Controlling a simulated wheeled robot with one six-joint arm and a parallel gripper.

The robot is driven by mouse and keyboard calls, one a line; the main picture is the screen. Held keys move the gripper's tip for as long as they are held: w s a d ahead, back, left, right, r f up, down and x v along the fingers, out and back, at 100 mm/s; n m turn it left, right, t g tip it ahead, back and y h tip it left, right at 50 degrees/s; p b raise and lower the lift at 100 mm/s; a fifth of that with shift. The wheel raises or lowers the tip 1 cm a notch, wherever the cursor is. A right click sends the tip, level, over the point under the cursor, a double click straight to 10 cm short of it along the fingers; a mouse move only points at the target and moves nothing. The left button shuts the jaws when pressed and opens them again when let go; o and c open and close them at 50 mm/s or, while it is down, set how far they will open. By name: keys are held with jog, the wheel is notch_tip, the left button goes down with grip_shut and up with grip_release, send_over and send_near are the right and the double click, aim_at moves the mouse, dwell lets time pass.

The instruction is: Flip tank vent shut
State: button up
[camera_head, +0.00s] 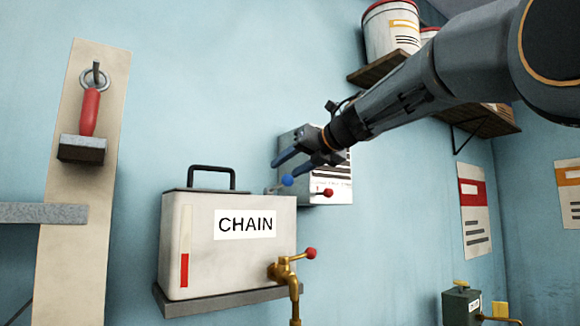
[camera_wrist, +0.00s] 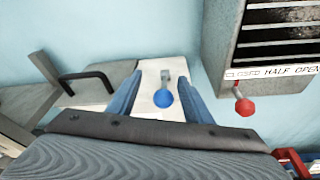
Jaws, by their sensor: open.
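The pale tank (camera_head: 190,245) labelled CHAIN stands on a wall shelf, with a black handle on top and a brass tap with a red knob low on its right. The tank vent's lever, with a blue ball knob (camera_head: 287,181), is at the tank's top right. In the wrist view the blue knob (camera_wrist: 163,99) is between my fingers in the picture, its short grey stem beyond it. I cannot tell whether the fingers touch it. My gripper (camera_head: 294,162) is open, just above the knob in the head view. It also shows in the wrist view (camera_wrist: 160,78).
A grey louvred wall box (camera_head: 335,188) with a red-knobbed lever (camera_wrist: 245,107) and position labels is close at the right of my gripper. A red-handled tool (camera_head: 90,112) hangs at the left. A shelf (camera_head: 380,70) with tins is above right. Open wall lies below the box.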

jog(key=shift+d, duration=0.15)
jog(key=b+v, duration=0.3)
jog(key=v, duration=0.4)
jog(key=shift+s+d, duration=0.2)
jog(key=shift+s, duration=0.05)
jog(key=shift+r, duration=0.1)
jog(key=shift+f+b, duration=0.2)
jog(key=shift+b, duration=0.15)
jog(key=c, duration=0.5)
jog(key=s+f+n+y+b, duration=0.1)
jog(key=f+b, duration=0.1)
jog(key=b, duration=0.1)
jog(key=s+f+n+y+b, duration=0.1)
jog(key=f+b, duration=0.1)
jog(key=f, duration=0.1)
jog(key=f+n+y+b, duration=0.1)
jog(key=f+b, duration=0.2)
jog(key=shift+s+d+f+t+b, duration=0.2)
jog(key=shift+s+t+b, duration=0.1)
jog(key=shift+s+b, duration=0.1)
grip_shut()
jog(key=s+d+f+n+t+y+b, duration=0.1)
jog(key=s+d+f+t+b, duration=0.1)
jog(key=d+f+t+b, duration=0.35)
jog(key=w+a+r+g+p, duration=0.1)
jog(key=w+a+r+p, duration=0.4)
jog(key=w+a, duration=0.3)
jog(key=shift+a, duration=0.4)
